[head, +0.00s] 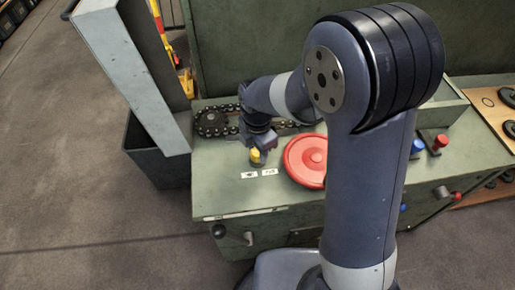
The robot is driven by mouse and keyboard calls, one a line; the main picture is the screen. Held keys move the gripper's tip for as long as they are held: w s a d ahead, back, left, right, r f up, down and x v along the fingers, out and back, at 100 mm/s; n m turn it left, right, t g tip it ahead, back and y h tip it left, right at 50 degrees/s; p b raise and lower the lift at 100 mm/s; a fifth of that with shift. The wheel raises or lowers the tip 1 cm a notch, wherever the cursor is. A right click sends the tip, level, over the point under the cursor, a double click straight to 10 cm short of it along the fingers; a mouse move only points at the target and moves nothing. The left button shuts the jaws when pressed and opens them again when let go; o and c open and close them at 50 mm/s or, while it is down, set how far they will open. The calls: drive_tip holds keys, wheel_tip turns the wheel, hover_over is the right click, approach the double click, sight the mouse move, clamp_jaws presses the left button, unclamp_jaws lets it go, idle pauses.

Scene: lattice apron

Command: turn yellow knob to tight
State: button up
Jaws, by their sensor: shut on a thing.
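The yellow knob (256,157) sits on the green bench top (225,190), left of a red round disc. My gripper (258,149) points down at the knob from above and is shut on it. The gripper and its fingers cover the knob's upper part. Two small white labels (259,174) with dark marks lie just in front of the knob; their writing is too small to read.
The red disc (304,160) is close on the right. A chain on a sprocket (211,122) lies behind left. Blue and red buttons (438,143) stand at the right. A tall grey-green panel (130,75) rises at the left, with a dark bin (153,160) below.

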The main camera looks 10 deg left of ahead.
drive_tip(key=shift+n, duration=0.6)
drive_tip(key=o, duration=1)
wheel_tip(320, 180, up, 11)
drive_tip(key=shift+f, duration=0.1)
drive_tip(key=shift+f, duration=0.1)
wheel_tip(320, 180, down, 11)
drive_tip(key=shift+r, duration=0.2)
idle(0.5)
drive_tip(key=shift+r, duration=0.1)
